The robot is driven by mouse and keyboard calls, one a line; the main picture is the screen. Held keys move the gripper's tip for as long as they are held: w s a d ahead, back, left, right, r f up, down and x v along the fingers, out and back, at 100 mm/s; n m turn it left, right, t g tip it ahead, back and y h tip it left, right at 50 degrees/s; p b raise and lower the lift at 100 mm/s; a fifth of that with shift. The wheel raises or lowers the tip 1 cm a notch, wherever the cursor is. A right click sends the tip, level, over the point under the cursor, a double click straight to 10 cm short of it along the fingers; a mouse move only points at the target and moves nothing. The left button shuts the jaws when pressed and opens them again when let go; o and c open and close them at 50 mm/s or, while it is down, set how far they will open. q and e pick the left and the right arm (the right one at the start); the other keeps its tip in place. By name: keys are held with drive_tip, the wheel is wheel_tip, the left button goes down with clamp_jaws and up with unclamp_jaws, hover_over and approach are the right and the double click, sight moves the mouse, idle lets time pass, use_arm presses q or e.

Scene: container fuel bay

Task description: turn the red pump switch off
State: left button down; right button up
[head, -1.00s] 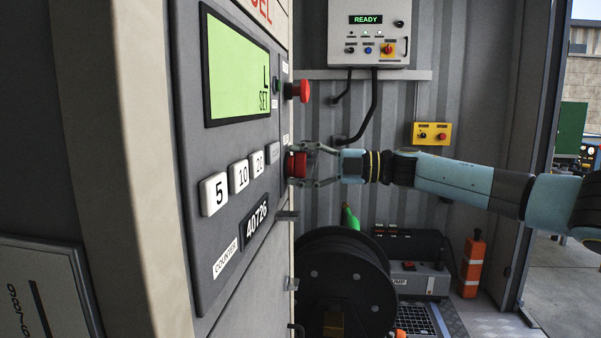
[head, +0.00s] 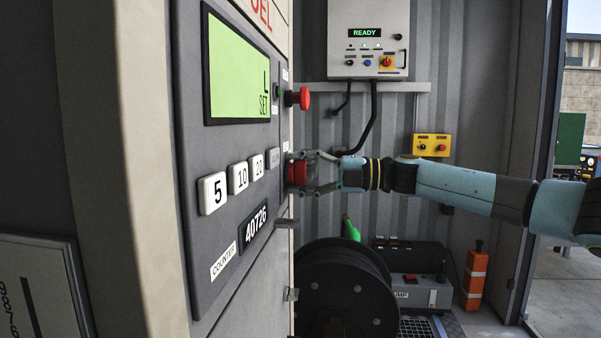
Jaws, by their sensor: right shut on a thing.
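The red pump switch (head: 297,173) is a red knob standing out from the right edge of the fuel dispenser panel. My right gripper (head: 300,172) reaches in from the right and is shut on the red switch, one finger above it and one below. The fingers cover part of the knob, and its exact turn position cannot be told. My left gripper is not in view.
A red mushroom button (head: 302,98) sticks out just above the switch. The dispenser panel (head: 195,120) has a green display (head: 236,75) and white number keys. A control box (head: 368,40) reading READY hangs on the back wall. A hose reel (head: 345,295) stands below.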

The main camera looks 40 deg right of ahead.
drive_tip(key=o, duration=0.8)
drive_tip(key=shift+d+r, duration=0.1)
drive_tip(key=shift+r, duration=0.15)
drive_tip(key=o, duration=0.4)
drive_tip(key=shift+f, duration=0.15)
drive_tip(key=shift+s+d, duration=0.15)
drive_tip(key=shift+s, duration=0.05)
drive_tip(key=shift+v, duration=3.5)
